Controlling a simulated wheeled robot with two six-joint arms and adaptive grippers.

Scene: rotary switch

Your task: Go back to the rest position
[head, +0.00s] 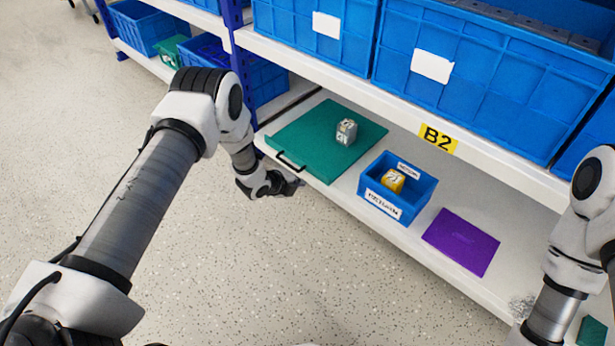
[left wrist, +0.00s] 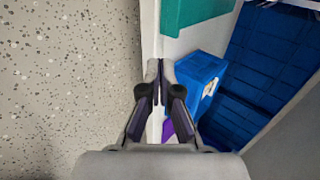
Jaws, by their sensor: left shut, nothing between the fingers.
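My left gripper (head: 296,186) is shut and empty. In the head view it is beside the front edge of the white shelf (head: 408,240), close to the teal board's near edge. In the left wrist view its fingertips (left wrist: 160,64) meet, with nothing between them, over the shelf edge. My right arm comes in at the right edge of the head view, and its gripper is out of the picture.
Large blue crates (head: 320,50) fill the shelf above. A black handle (head: 290,162) is at the teal board's front. The speckled floor is clear.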

